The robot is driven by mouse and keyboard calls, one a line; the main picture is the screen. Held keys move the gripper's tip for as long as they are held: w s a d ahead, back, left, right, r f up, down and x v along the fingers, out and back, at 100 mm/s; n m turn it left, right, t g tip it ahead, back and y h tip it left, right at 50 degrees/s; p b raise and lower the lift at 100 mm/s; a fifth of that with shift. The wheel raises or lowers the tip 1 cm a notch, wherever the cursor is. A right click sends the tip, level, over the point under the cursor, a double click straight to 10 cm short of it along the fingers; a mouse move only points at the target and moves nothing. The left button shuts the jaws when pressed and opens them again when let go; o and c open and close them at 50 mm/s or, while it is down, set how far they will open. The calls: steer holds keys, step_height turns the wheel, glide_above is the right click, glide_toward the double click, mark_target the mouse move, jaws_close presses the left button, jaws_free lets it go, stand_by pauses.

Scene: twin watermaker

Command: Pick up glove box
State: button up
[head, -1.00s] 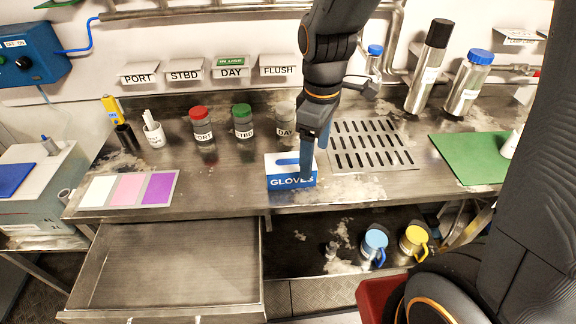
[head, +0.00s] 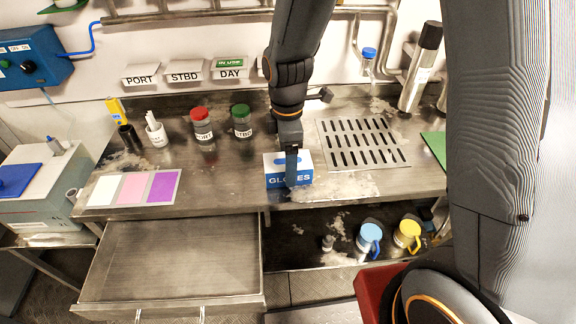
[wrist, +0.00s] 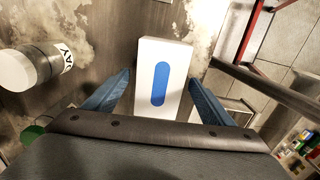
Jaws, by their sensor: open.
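The glove box (head: 275,171) is a small white and blue box labelled "GLOVES", standing near the front edge of the steel counter in the head view. In the wrist view the glove box (wrist: 162,72) shows its white top with a blue oval slot. My gripper (head: 292,183) is over the box in the head view, one blue finger in front of it. In the wrist view my gripper (wrist: 158,95) is open, its two blue fingers on either side of the box's near end, with a gap visible on each side.
A clear jar labelled DAY (wrist: 37,66) stands beside the box. Red-lidded (head: 201,125) and green-lidded (head: 242,121) jars stand to the left. A slotted drain plate (head: 362,144) lies to the right. An open drawer (head: 170,262) juts out below the counter.

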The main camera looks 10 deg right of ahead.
steer(key=shift+f, duration=0.9)
steer(key=c, duration=1.3)
steer(key=shift+o, duration=0.2)
steer(key=shift+r, duration=0.2)
